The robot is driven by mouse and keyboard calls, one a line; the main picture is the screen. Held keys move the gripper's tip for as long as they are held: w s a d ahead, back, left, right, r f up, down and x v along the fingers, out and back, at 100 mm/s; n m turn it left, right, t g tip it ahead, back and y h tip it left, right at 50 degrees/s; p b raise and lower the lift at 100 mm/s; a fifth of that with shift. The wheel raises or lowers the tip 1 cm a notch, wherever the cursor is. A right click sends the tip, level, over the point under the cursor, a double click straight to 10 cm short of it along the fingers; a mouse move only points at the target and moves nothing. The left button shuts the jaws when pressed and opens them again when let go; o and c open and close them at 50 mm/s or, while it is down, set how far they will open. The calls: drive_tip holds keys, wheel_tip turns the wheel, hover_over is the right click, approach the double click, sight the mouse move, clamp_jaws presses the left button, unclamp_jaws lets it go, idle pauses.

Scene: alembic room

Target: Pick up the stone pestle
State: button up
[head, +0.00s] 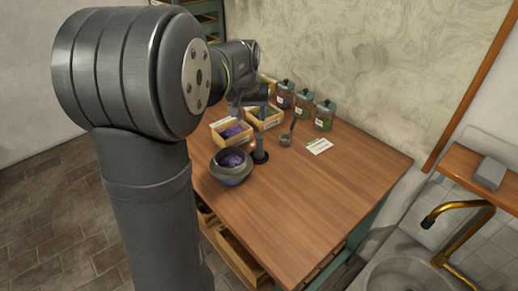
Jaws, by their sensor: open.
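The stone pestle (260,146) looks like a dark grey upright cylinder standing on a dark round base on the wooden table (330,195). It stands just right of the grey mortar (229,174), which holds something purple. My gripper (249,108) is open, above the back part of the table, higher than the pestle and apart from it. The fingers are small and partly hidden by my arm, and I see nothing between them.
Wooden boxes of purple (231,131) and green (263,118) herbs lie behind the mortar. Lidded glass jars (325,115) line the wall. A small glass pot (285,140) and a white card (319,146) lie right of the pestle. The table's front right is clear.

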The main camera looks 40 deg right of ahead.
sight(258, 137)
drive_tip(key=d+f+m, duration=0.1)
drive_tip(key=f, duration=0.2)
drive_tip(key=w+d+f+m, duration=0.1)
drive_tip(key=d+f, duration=0.1)
drive_tip(key=f, duration=0.1)
drive_tip(key=w+d+f+m+h, duration=0.1)
drive_tip(key=d+f, duration=0.1)
drive_tip(key=f, duration=0.2)
drive_tip(key=shift+w, duration=0.1)
drive_tip(key=shift+a+x, duration=0.2)
drive_tip(key=shift+x, duration=1.15)
drive_tip(key=shift+a+x, duration=0.2)
drive_tip(key=shift+x, duration=1.2)
drive_tip(key=shift+f, duration=0.1)
drive_tip(key=shift+c, duration=0.4)
clamp_jaws()
